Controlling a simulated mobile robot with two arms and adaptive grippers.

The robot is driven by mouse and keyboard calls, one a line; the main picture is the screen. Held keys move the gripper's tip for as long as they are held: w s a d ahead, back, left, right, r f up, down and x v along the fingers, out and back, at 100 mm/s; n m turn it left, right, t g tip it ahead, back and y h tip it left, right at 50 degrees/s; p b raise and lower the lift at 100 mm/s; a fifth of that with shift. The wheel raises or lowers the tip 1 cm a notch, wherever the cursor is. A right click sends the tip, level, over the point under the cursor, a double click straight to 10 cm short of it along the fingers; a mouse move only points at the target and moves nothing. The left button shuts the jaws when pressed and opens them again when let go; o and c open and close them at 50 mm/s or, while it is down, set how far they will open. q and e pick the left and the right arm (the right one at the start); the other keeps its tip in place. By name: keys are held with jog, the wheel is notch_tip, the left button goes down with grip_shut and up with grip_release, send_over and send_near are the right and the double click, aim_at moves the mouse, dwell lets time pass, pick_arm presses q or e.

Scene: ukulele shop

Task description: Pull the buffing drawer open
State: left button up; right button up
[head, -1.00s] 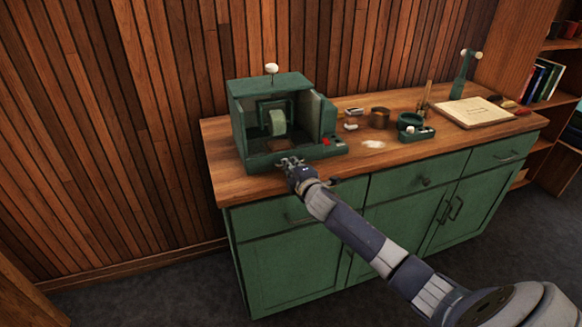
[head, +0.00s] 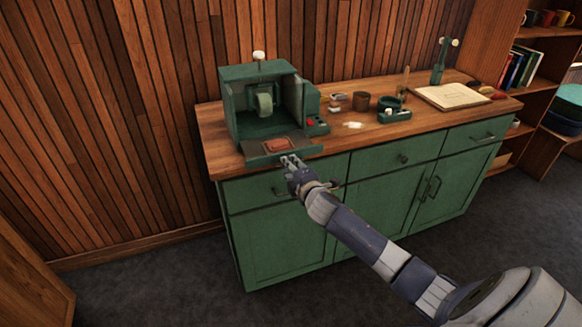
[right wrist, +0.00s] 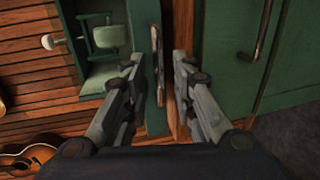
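The green buffing box (head: 290,92) stands at the left end of the cabinet top, its pale buffing wheel (head: 264,103) showing inside. My right gripper (head: 290,160) is at the drawer's front. In the right wrist view its fingers (right wrist: 160,72) are apart, one on each side of a thin upright handle (right wrist: 157,50), with gaps visible beside it. Contact cannot be made out. My left gripper is not in view.
The wooden top (head: 340,146) sits on a green cabinet (head: 285,245). A guitar (right wrist: 30,160) shows at lower left in the right wrist view.

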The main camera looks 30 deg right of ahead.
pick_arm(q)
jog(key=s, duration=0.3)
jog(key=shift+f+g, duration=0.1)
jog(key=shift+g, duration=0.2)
pick_arm(e)
jog(key=v, duration=1.2)
jog(key=s+f+m+g, duration=0.2)
jog(key=s+f, duration=0.3)
jog(key=f, duration=0.7)
jog(key=s+a+f+m+g+y, duration=0.1)
jog(key=s+f+m+g, duration=0.2)
jog(key=f, duration=0.9)
jog(key=s+f+m+g, duration=0.2)
jog(key=s+f, duration=0.4)
jog(key=f, duration=0.6)
jog(key=s+a+f+m+g+y, duration=0.1)
jog(key=s+a+f, duration=0.4)
jog(key=s, duration=0.6)
jog(key=s+a+f+m+g, duration=0.3)
jog(key=s+a+f, duration=0.2)
jog(key=s+f, duration=0.3)
jog(key=s+a+f+m+g+y, duration=0.1)
jog(key=s+a+f, duration=0.4)
jog(key=s, duration=0.9)
jog(key=shift+f+m+g+y, duration=0.3)
jog(key=shift+f+m+g, duration=0.2)
jog(key=shift+f+g, duration=0.45)
